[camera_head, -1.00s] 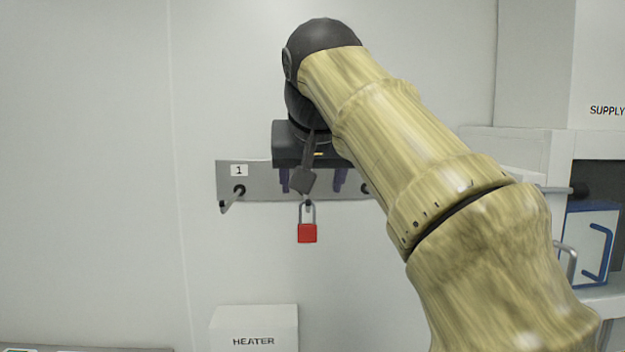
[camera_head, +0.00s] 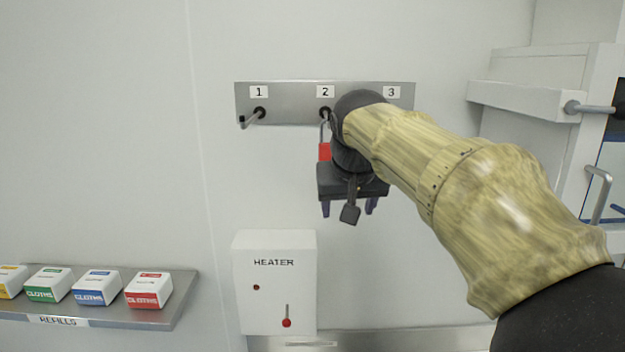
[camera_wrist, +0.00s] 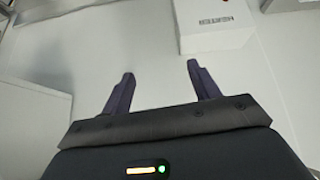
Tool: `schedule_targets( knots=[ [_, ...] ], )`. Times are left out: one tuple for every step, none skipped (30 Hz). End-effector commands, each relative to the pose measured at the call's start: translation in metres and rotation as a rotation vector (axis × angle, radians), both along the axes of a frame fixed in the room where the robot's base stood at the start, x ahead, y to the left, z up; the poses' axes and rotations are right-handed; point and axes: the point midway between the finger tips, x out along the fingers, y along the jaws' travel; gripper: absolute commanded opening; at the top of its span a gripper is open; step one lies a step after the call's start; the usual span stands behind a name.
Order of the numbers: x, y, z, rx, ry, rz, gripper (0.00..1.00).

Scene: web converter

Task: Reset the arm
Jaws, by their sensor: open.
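My gripper (camera_head: 348,207) is in front of the wall, below the hook rail and up and right of the heater box in the head view. Its two purple fingers point down and stand apart with nothing between them. The wrist view also shows the open fingers (camera_wrist: 158,80) with only pale surface between them. My arm reaches in from the lower right. A red padlock (camera_head: 324,152) hangs under hook 2, partly hidden behind my wrist.
The metal hook rail (camera_head: 290,102) carries labels 1, 2 and 3; hook 3 is hidden by my arm. The white heater box (camera_head: 274,295) also shows in the wrist view (camera_wrist: 215,35). A shelf (camera_head: 150,318) with several cloth boxes is lower left. A cabinet (camera_head: 545,100) stands right.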

Motion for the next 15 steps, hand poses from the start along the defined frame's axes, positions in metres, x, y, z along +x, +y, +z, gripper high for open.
schedule_targets(
  knots=[
    [-0.001,-0.006,-0.032,-0.002,0.028,-0.001,0.61],
    [-0.002,-0.010,-0.048,-0.002,0.040,-0.001,0.61],
    [-0.004,-0.014,-0.068,-0.003,0.057,0.001,0.61],
    [-0.006,-0.017,-0.083,-0.003,0.070,0.001,0.61],
    [-0.008,-0.020,-0.098,-0.003,0.083,0.001,0.61],
    [-0.012,-0.024,-0.119,-0.001,0.099,0.001,0.61],
    [-0.015,-0.028,-0.134,-0.001,0.112,0.001,0.61],
    [-0.019,-0.031,-0.149,0.000,0.124,0.001,0.61],
    [-0.025,-0.035,-0.169,0.001,0.141,-0.001,0.61],
    [-0.030,-0.039,-0.184,0.002,0.153,-0.002,0.61],
    [-0.035,-0.042,-0.199,0.004,0.167,-0.003,0.61],
    [-0.042,-0.046,-0.218,0.007,0.183,-0.005,0.61],
    [-0.049,-0.050,-0.233,0.009,0.196,-0.009,0.61],
    [-0.055,-0.053,-0.247,0.011,0.208,-0.011,0.61],
    [-0.065,-0.057,-0.265,0.013,0.224,-0.013,0.61]
  ],
)
